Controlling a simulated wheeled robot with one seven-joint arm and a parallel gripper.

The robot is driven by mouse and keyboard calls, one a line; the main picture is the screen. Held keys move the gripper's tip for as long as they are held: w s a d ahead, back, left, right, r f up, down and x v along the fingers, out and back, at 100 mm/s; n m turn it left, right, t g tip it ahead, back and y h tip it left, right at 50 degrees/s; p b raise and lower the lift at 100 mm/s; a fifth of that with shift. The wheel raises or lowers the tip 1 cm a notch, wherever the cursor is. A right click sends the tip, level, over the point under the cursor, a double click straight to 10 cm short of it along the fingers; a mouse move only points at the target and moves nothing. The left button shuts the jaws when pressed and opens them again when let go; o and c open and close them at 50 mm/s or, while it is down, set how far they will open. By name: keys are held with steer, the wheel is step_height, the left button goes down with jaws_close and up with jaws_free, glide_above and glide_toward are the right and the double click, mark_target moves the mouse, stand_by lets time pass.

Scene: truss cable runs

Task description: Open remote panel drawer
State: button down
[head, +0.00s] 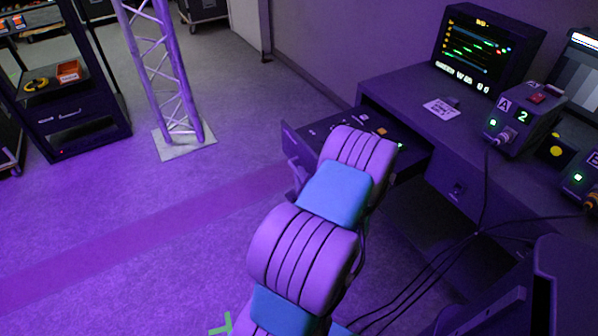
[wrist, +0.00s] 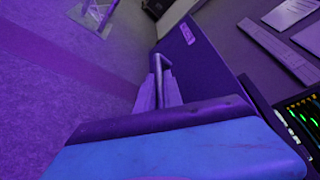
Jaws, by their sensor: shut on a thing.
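The panel drawer (head: 293,147) stands pulled out from the left part of the dark desk, with its inside partly showing in the head view. In the wrist view its dark front (wrist: 186,62) carries a small pale label and a bar handle (wrist: 163,63). My gripper (wrist: 160,88) is shut on the handle, at the drawer's outer face. In the head view my arm covers most of the gripper and part of the drawer.
The desk carries a monitor (head: 483,50), a box marked A 2 (head: 524,122) and a card (head: 441,109). Cables hang at the desk's front right. A truss tower (head: 165,75) and a black shelf cart (head: 75,112) stand left. The floor between is clear.

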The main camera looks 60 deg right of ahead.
steer(key=c, duration=1.8)
jaws_free()
steer(key=shift+o, duration=0.2)
steer(key=v, duration=0.7)
steer(key=shift+s+a, duration=0.2)
steer(key=shift+a, duration=0.15)
